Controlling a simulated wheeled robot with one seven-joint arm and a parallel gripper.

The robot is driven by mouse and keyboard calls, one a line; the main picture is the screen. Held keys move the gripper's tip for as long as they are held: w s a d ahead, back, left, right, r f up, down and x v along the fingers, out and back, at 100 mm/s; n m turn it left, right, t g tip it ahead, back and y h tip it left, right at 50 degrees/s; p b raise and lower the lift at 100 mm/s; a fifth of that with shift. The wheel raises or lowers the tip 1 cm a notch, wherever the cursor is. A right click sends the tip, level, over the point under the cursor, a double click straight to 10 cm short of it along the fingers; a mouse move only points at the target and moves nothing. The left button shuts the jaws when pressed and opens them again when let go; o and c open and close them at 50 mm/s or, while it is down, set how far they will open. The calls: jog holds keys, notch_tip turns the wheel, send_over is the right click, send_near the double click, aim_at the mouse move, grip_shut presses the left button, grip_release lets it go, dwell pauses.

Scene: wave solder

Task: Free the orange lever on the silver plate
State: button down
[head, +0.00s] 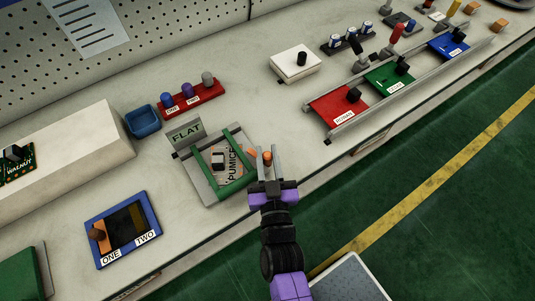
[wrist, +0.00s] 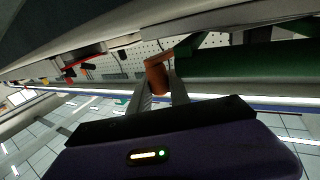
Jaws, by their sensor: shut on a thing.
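The silver plate (head: 205,191) lies on the bench with green bars along its sides. A board labelled PUMICE (head: 233,165) with a black block (head: 218,160) sits between the bars. The orange lever (head: 267,156) is at the plate's right side, with a short orange part (head: 252,153) toward the plate. My gripper (head: 266,160) is at the lever, its fingers on either side of the orange end. In the wrist view, the orange lever end (wrist: 156,72) stands between the two fingertips (wrist: 162,85). The fingers are shut on it. The lever's pivot is not clear.
A grey FLAT sign (head: 186,132) stands behind the plate. A blue-framed ONE/TWO tray (head: 122,230) lies to the left, a blue bin (head: 142,121) behind. A rail with red (head: 340,107) and green (head: 390,79) boards is to the right. The bench's front edge is close.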

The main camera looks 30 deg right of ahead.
dwell(0.5)
jog(key=c, duration=1.2)
grip_release()
jog(key=shift+s, duration=0.1)
jog(key=shift+s+a+f, duration=0.1)
jog(key=shift+s+a, duration=0.25)
jog(key=shift+s, duration=0.05)
jog(key=b+v, duration=0.1)
jog(key=v, duration=0.5)
jog(key=shift+s+a, duration=0.15)
jog(key=shift+s, duration=0.25)
